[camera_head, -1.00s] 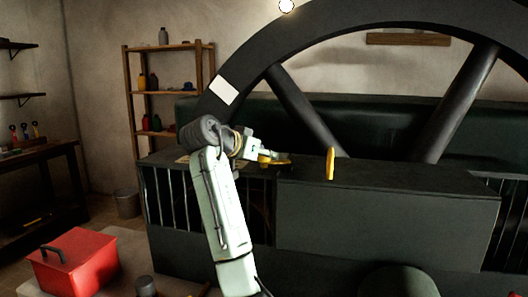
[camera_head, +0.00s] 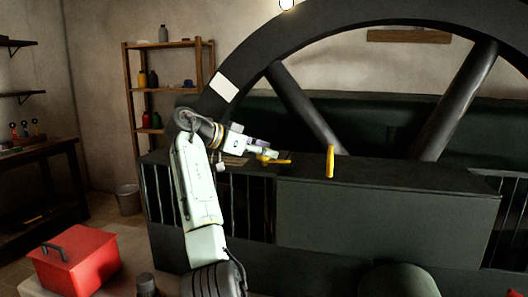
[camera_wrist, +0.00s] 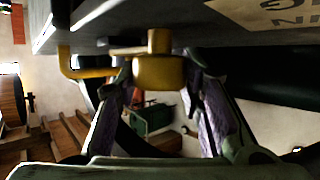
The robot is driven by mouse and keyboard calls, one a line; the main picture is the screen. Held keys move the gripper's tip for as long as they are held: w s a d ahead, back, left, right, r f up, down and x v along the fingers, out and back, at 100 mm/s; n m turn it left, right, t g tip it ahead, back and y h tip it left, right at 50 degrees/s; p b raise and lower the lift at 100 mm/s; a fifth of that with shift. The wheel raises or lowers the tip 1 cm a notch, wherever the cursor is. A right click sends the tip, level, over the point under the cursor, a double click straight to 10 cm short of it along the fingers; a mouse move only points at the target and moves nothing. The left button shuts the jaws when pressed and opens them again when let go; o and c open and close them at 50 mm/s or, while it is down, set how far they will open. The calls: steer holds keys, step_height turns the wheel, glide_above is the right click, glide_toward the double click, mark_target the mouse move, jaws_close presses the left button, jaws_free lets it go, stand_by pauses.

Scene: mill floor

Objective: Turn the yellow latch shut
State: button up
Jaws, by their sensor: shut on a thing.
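The yellow latch (camera_head: 274,160) sits at the top edge of the dark guard housing (camera_head: 390,220), left of centre in the head view, its arm pointing right. In the wrist view its yellow hub (camera_wrist: 158,72) lies between my two fingers, and its bent arm (camera_wrist: 85,70) reaches out to the left. My gripper (camera_wrist: 158,80) is shut on the latch hub. In the head view my gripper (camera_head: 262,153) comes at it from the left and partly hides it. Whether the latch is fully turned, I cannot tell.
A second, upright yellow handle (camera_head: 330,162) stands on the housing to the right of the latch. A large dark flywheel (camera_head: 300,105) rises behind. A barred guard (camera_head: 250,205) is below my gripper. A red toolbox (camera_head: 75,262) stands at lower left.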

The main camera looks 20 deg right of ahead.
steer(key=o, duration=1.2)
steer(key=shift+c, duration=0.2)
steer(key=v, duration=1.2)
steer(key=shift+w+a+f, duration=0.1)
